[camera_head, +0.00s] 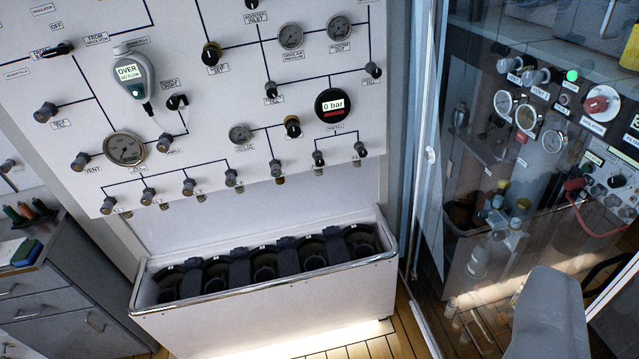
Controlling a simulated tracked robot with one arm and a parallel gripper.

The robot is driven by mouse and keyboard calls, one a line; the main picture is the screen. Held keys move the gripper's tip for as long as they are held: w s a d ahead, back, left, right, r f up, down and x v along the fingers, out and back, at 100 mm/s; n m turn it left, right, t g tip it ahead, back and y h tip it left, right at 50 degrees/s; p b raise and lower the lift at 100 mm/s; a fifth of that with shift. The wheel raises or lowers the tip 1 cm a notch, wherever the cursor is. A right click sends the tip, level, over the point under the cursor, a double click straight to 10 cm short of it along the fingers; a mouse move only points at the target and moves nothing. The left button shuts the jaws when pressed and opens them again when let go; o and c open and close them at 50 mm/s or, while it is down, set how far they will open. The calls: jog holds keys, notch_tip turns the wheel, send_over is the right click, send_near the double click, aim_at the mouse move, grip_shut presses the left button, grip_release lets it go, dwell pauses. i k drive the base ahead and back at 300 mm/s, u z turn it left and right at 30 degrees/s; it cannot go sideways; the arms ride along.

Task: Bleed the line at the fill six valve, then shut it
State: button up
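The white fill panel (220,60) fills the upper left of the view. A slanting row of small grey valve knobs runs along its lower edge, from a left-end knob (108,205) to a right-end knob (359,149). Their labels are too small to read, so I cannot tell which is the fill six valve or whether it is open. The two rightmost knobs, including this one (318,158), hang on lines below a round black digital gauge (333,105) reading 0 bar. My gripper's fingers do not show.
A handheld meter (131,72) on the panel reads OVER. A white trough (265,310) with several black-lined wells stands below. A glass partition (428,150) borders another panel on the right. A grey rounded shape (550,315) blocks the lower right. A drawer cabinet (60,290) stands left.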

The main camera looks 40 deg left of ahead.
aim_at(362, 153)
jog(key=u, duration=0.4)
jog(key=k, duration=1)
jog(key=u, duration=0.8)
jog(key=i, duration=2.15)
jog(key=z, duration=1)
jog(key=i, duration=0.7)
jog(key=z, duration=0.5)
